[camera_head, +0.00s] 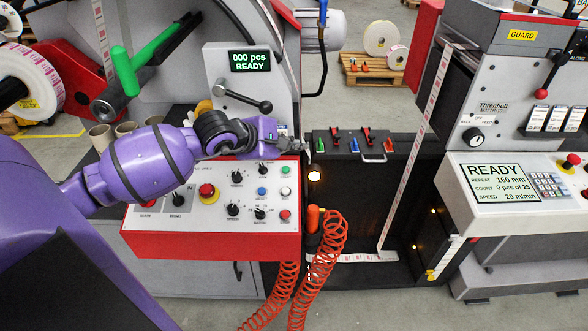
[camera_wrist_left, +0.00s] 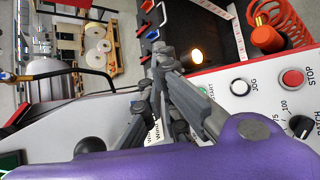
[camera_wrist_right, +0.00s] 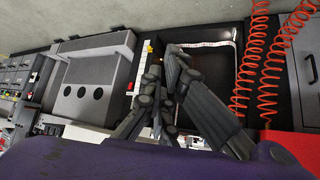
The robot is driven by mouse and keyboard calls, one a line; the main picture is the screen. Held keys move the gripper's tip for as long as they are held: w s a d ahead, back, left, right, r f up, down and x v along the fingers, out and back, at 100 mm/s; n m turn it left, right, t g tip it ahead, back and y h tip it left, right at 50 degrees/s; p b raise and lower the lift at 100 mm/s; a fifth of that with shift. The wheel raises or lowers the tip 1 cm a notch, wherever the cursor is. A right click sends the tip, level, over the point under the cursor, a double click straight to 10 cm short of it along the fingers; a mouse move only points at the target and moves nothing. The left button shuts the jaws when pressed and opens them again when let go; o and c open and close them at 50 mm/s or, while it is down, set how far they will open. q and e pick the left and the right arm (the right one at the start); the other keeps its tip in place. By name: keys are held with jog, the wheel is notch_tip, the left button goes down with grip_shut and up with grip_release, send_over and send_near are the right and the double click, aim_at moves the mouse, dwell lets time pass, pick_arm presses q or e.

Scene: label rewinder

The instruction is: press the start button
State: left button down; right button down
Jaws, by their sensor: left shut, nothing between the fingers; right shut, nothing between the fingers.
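The green start button (camera_head: 285,170) is at the top right of the red-edged white control panel (camera_head: 150,218), with a white button and a red button below it. My left gripper (camera_head: 301,146) is shut and empty, above the panel's upper right edge and a little beyond the green button. In the left wrist view the left fingers (camera_wrist_left: 166,58) are together. There the START label (camera_wrist_left: 207,92) is partly covered by a finger, and most of the button is hidden. My right gripper (camera_wrist_right: 165,62) shows only in the right wrist view, shut and empty.
A red emergency stop (camera_head: 207,190) and several black knobs sit on the same panel. Orange coiled hoses (camera_head: 325,245) hang at its right side. A grey lever (camera_head: 245,100) stands behind the left gripper. The display (camera_head: 250,61) reads 000 pcs READY.

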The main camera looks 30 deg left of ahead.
aim_at(286, 170)
pick_arm(q)
jog(key=shift+a, duration=0.2)
pick_arm(e)
jog(key=shift+s+a, duration=0.1)
jog(key=shift+s, duration=0.25)
jog(key=shift+f, duration=0.1)
